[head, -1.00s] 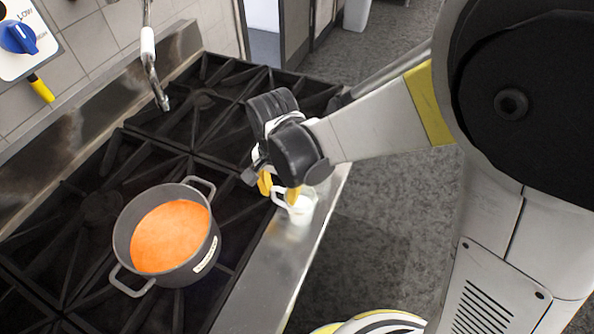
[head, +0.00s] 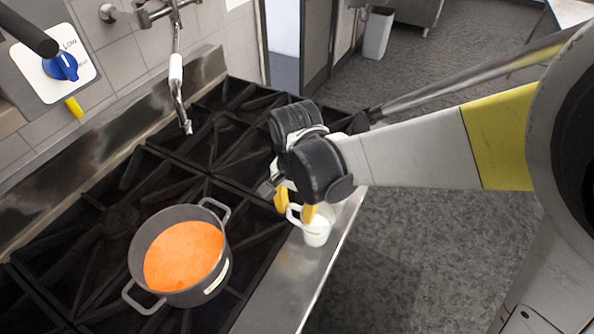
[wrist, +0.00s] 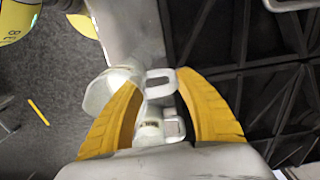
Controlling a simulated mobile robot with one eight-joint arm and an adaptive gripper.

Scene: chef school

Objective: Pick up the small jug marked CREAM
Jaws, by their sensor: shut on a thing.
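A small white jug (head: 317,233) is at the steel front ledge of the stove, with its handle towards the left in the head view. My gripper (head: 296,207) is above and beside it, its yellow fingers shut at the handle. In the wrist view, my gripper's fingertips (wrist: 157,86) close around the handle loop, and the pale jug body (wrist: 112,92) is to the left. A smaller pale shape with a dark mark (wrist: 155,130) shows between the fingers; I cannot tell what it is. No CREAM lettering is readable. I cannot tell whether the jug touches the ledge.
A dark pot (head: 222,275) of orange soup stands on the black stove grates (head: 100,225), left of the jug. A tap (head: 180,90) hangs over the back of the stove. The steel ledge (head: 290,285) is narrow and bare nearer me. Grey floor (head: 400,250) lies to the right.

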